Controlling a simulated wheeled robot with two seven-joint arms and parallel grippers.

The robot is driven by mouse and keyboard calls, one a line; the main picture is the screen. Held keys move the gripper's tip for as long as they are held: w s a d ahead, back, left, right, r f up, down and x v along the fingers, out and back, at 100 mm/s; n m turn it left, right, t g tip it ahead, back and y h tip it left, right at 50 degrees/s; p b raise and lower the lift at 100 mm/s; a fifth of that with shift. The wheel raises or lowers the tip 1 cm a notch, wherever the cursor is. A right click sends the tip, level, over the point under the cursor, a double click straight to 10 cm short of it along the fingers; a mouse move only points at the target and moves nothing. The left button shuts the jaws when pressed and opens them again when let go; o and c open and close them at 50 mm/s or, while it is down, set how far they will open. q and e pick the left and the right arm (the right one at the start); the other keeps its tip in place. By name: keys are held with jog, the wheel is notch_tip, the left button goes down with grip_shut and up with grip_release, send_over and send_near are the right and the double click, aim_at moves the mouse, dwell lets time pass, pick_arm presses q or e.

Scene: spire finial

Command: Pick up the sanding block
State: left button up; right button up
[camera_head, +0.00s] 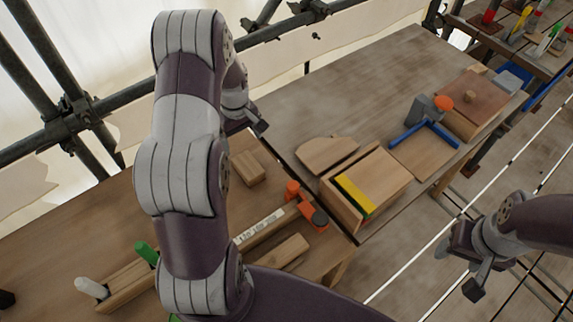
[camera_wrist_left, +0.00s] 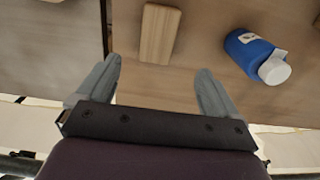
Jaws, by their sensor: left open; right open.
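A small plain wooden block (camera_head: 248,167), which looks like the sanding block, lies on the near left table (camera_head: 60,222). In the left wrist view the wooden block (camera_wrist_left: 160,33) lies just beyond my fingertips, roughly centred between them and not touched. My left gripper (camera_head: 255,122) is open and empty near the gap between the tables, partly hidden by its own arm; its fingers show in the left wrist view (camera_wrist_left: 158,68). My right gripper (camera_head: 458,270) is open and empty at the right, off the tables.
A blue bottle with a white cap (camera_wrist_left: 258,55) lies right of the block in the left wrist view. An orange-ended tool (camera_head: 294,190) lies nearby. A wooden box with a yellow strip (camera_head: 355,194) and a pale board (camera_head: 325,153) are on the adjoining table. Scaffold poles (camera_head: 120,98) stand behind.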

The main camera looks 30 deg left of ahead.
aim_at(247, 165)
pick_arm(q)
jog(key=f+p, duration=0.1)
jog(key=f, duration=0.5)
jog(key=f+p, duration=0.2)
jog(key=f, duration=0.4)
jog(key=shift+w+d+f, duration=0.1)
jog(key=shift+d+f, duration=0.1)
jog(key=shift+f, duration=0.25)
jog(key=c, duration=1.2)
notch_tip(247, 165, up, 10)
jog(key=shift+f+b, duration=0.1)
jog(key=shift+b, duration=0.8)
